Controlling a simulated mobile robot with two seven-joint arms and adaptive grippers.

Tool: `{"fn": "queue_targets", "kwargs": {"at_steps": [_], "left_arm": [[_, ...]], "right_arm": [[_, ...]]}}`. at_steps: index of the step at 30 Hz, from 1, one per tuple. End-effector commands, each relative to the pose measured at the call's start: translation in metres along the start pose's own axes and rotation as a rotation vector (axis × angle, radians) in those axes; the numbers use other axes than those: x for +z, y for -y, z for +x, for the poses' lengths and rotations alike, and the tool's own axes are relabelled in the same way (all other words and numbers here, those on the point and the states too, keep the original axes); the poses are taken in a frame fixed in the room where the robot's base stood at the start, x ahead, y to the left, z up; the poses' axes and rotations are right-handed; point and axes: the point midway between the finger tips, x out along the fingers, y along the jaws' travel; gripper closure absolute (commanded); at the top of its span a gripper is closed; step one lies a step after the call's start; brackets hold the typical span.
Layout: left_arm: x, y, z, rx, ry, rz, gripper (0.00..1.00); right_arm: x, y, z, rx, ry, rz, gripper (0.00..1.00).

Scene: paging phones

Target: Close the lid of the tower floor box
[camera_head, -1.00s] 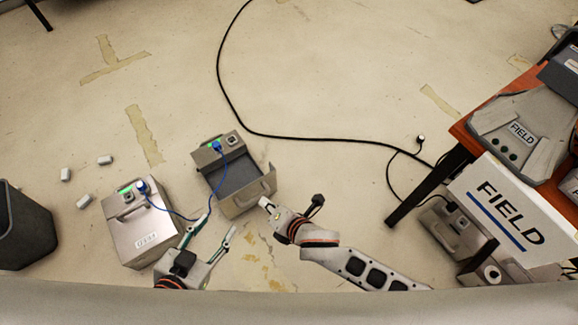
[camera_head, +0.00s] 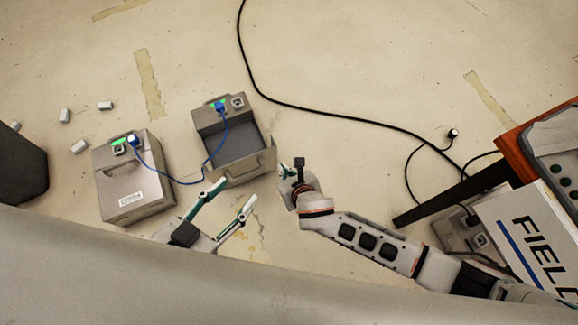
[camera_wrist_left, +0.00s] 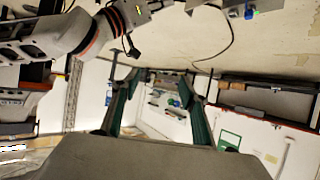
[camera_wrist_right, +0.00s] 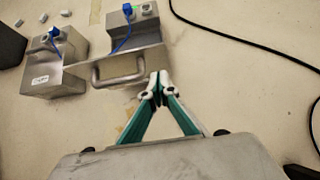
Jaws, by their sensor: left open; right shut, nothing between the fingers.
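An open grey floor box (camera_head: 235,152) stands in the middle of the head view, its dark inside showing and its handled lid (camera_head: 262,163) folded out at the near side. A second grey floor box (camera_head: 150,185) at left is closed; its label is too small to read. My left gripper (camera_head: 235,190) is open and empty, close to the near side of the open box; its fingers also show in the left wrist view (camera_wrist_left: 160,85). My right gripper (camera_head: 285,170) is shut and empty, just right of the lid; in the right wrist view its tips (camera_wrist_right: 157,82) are near the lid handle's right end.
A blue cable (camera_head: 190,183) links the two boxes. A black cable (camera_head: 330,115) crosses the floor. A table (camera_head: 515,155) and another box (camera_head: 462,230) stand at right, a dark bin (camera_head: 20,170) at left. Small white pieces (camera_head: 80,147) lie at left.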

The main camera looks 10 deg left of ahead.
Motion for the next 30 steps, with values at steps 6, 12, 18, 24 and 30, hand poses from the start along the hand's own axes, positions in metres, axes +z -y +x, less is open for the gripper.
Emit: {"fn": "queue_targets", "kwargs": {"at_steps": [6, 12, 18, 24, 30], "left_arm": [[0.000, -0.015, 0.005, 0.026, -0.024, -0.098, 0.56], [0.002, -0.031, 0.007, 0.051, -0.041, -0.211, 0.56], [0.001, -0.038, 0.007, 0.063, -0.051, -0.265, 0.56], [-0.001, -0.039, 0.007, 0.064, -0.055, -0.268, 0.56], [-0.002, -0.038, 0.007, 0.064, -0.057, -0.265, 0.56]], "right_arm": [[-0.014, -0.005, 0.047, 0.007, -0.015, 0.010, 1.00], [0.013, -0.002, 0.064, 0.002, -0.006, 0.005, 1.00], [0.025, -0.001, 0.071, 0.001, -0.003, 0.003, 1.00], [0.028, 0.000, 0.071, 0.000, 0.000, 0.002, 1.00], [0.029, 0.001, 0.070, 0.000, -0.002, 0.001, 1.00]]}}
